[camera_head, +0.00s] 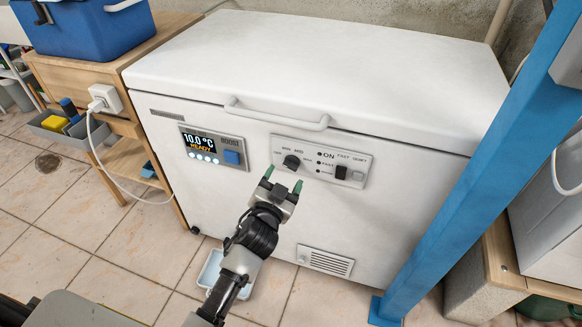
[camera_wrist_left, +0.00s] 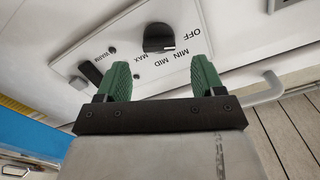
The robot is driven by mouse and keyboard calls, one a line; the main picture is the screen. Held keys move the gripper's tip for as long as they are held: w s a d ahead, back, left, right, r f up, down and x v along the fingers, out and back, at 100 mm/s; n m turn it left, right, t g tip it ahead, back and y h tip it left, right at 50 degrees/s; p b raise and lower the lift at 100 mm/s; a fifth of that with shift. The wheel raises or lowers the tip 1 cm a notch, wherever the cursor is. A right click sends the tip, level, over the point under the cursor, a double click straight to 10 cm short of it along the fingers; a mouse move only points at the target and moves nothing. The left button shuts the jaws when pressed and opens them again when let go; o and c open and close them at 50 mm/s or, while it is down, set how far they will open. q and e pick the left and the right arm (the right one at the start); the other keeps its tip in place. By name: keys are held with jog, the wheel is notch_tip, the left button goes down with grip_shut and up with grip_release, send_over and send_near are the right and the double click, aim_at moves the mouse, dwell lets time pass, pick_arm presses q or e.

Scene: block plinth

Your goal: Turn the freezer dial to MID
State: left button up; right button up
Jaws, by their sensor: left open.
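The freezer (camera_head: 240,205) is a white chest with its lid shut. Its black round dial (camera_head: 292,162) sits on a light grey control panel (camera_head: 347,180) on the front. In the left wrist view the dial (camera_wrist_left: 158,38) shows upside down, with OFF, MIN, MID and MAX printed around it. I cannot tell clearly which mark it points to. My left gripper (camera_head: 283,179) is open and empty, just in front of and slightly below the dial. Its green fingers (camera_wrist_left: 162,80) are spread wide and apart from the dial. My right gripper is not in view.
A black switch (camera_head: 341,172) is right of the dial; a display panel (camera_head: 200,146) with a blue button is left. The lid handle (camera_head: 275,114) juts out above. A blue post (camera_head: 470,150) stands at the right. A white tray (camera_head: 213,268) lies on the floor below.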

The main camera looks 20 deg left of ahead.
aim_at(290, 167)
pick_arm(q)
jog(key=w, duration=0.5)
jog(key=shift+d+b, duration=0.15)
jog(key=shift+b, duration=0.15)
jog(key=c, duration=0.9)
